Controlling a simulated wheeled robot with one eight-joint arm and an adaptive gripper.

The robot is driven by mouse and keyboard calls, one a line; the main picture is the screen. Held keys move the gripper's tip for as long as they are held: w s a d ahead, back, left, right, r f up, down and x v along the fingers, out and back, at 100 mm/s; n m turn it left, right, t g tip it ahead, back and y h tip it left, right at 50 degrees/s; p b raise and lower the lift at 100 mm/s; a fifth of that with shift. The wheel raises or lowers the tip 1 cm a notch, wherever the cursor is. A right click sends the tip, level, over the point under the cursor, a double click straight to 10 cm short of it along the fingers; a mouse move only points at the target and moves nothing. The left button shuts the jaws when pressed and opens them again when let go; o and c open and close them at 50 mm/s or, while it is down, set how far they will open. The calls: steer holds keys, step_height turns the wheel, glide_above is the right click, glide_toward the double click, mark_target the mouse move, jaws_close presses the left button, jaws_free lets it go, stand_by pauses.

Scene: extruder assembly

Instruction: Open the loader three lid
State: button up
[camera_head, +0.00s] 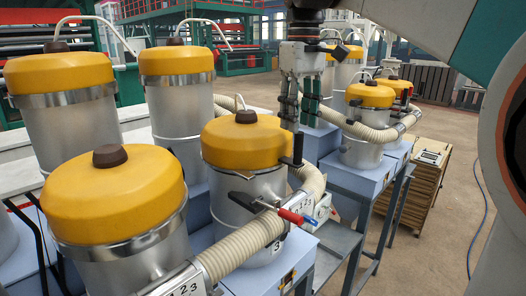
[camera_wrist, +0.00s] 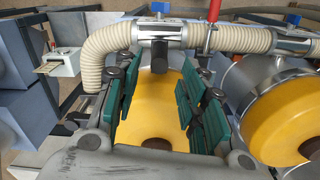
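The loader with a domed yellow lid (camera_head: 245,143) and dark knob stands in the middle of the head view. A "3" shows on its base, though the full marking is hard to read. My gripper (camera_head: 301,115) points down just right of this lid in the head view. In the wrist view, my gripper (camera_wrist: 160,95) has its green-padded fingers spread wide, with nothing between the pads. A yellow lid (camera_wrist: 150,110) lies beyond them, seated on its loader. A dark latch-like piece (camera_wrist: 159,58) shows at the lid's edge by the hose. Contact cannot be told.
A ribbed hose (camera_head: 240,248) and red-handled clamp (camera_head: 292,216) run along the loader's front. Another yellow-lidded loader (camera_head: 112,195) stands at front left, with more behind. A second lid (camera_wrist: 290,120) is close on the right in the wrist view. Open floor (camera_head: 450,190) lies to the right.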

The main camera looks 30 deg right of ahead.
mark_target(298, 164)
steer(key=f+p, duration=0.1)
steer(key=f, duration=0.8)
steer(key=shift+s+f, duration=0.15)
steer(key=shift+s, duration=0.05)
jaws_close()
